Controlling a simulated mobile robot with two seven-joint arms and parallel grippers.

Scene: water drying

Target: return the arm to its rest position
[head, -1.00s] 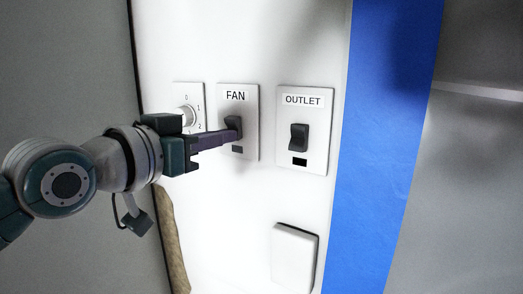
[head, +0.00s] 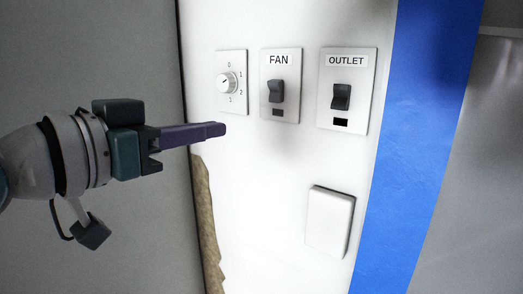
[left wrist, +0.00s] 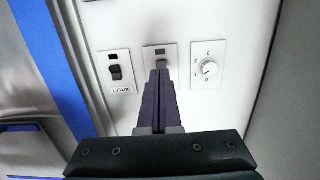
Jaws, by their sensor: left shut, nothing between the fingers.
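My left gripper (head: 215,131) is in the head view, left of and below the FAN switch, apart from the wall plates. Its purple fingers are shut together with nothing between them. In the left wrist view my left gripper (left wrist: 159,75) points toward the panel and overlaps the lower part of the fan plate in the picture. The FAN switch (head: 277,92) is a dark rocker on a white plate; it is partly hidden in the left wrist view. My right gripper is not in view.
Right of the FAN plate is the OUTLET switch (head: 341,97); left is a round dial (head: 227,84). A blank white box (head: 328,220) sticks out below. A blue strip (head: 420,130) runs down the right. A brown ragged patch (head: 206,225) is at the panel's lower left edge.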

